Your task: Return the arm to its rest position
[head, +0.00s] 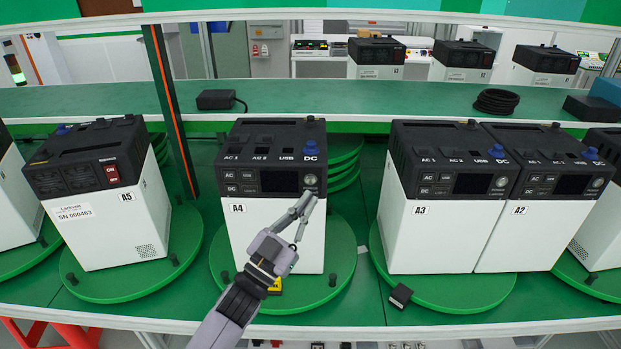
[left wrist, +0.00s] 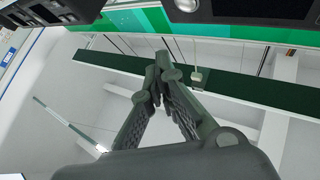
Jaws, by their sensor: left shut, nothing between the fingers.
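My left gripper (head: 303,208) reaches in from the bottom of the head view and overlaps the front of the unit labelled A4 (head: 268,240). Its fingers are together with nothing between them; they also show shut in the left wrist view (left wrist: 158,72). I cannot tell whether the gripper touches A4. A4 is a white box with a black top, standing upright on a green turntable (head: 232,285). My right gripper is not in view.
Unit A5 (head: 105,225) stands turned on a turntable at left. Units A3 (head: 425,240) and A2 (head: 515,235) share one at right. A small black block (head: 400,295) lies near its front edge. A black adapter (head: 216,99) and coiled cable (head: 496,101) lie on the shelf behind.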

